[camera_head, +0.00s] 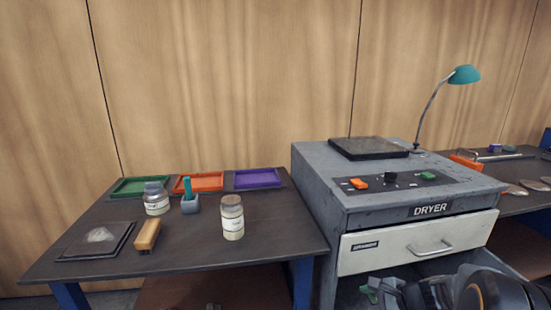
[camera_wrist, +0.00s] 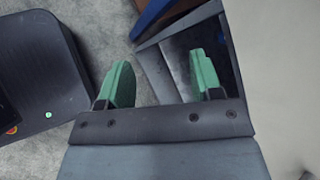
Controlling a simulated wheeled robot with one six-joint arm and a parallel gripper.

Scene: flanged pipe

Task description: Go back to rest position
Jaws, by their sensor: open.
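My gripper (camera_wrist: 163,80) shows in the wrist view with its two green fingers spread wide apart and nothing between them. In the head view, a green finger (camera_head: 371,291) shows low at the right, below the drawer front and beside my dark arm. The dryer (camera_head: 325,205) is a grey cabinet with a white drawer (camera_head: 392,246) that has a metal handle. My gripper is just below that drawer front in the head view. Much of the gripper is hidden there by my arm and the picture's bottom edge.
A dark table (camera_head: 185,240) at the left bears two jars, a wooden brush, a small pot and green, orange and purple trays. A teal lamp (camera_head: 464,75) stands behind the dryer. Another bench (camera_head: 530,202) is at the right. Grey floor (camera_wrist: 100,25) shows in the wrist view.

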